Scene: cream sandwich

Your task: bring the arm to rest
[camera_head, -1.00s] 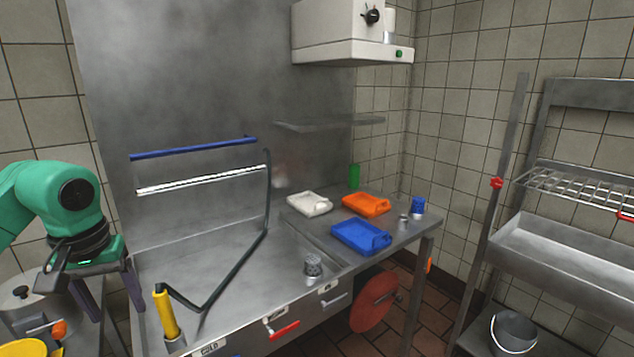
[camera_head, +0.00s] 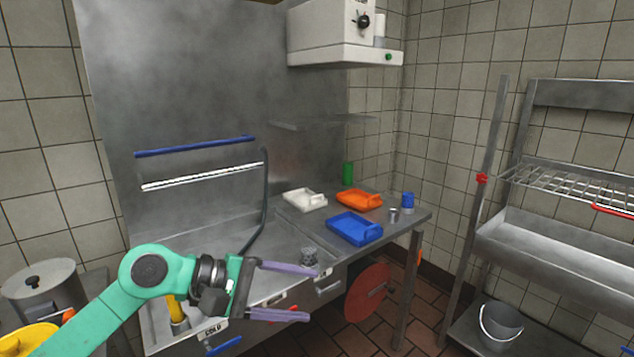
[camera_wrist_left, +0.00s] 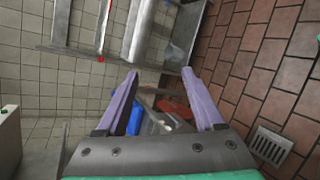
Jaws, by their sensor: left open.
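My left gripper (camera_head: 300,293) is open, with its two purple fingers spread apart and nothing between them. In the head view it is above the front edge of the steel counter (camera_head: 215,257) and points right. The green left arm comes in from the lower left. In the left wrist view the open fingers (camera_wrist_left: 160,105) show nothing held, with blurred blue and red things beyond them. My right gripper is not in view.
A blue tray (camera_head: 352,231), an orange tray (camera_head: 358,200) and a white tray (camera_head: 304,199) lie on the counter's right part. A metal pot (camera_head: 40,290) stands at the far left. A grey bucket (camera_head: 500,326) sits on the lower shelf at right.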

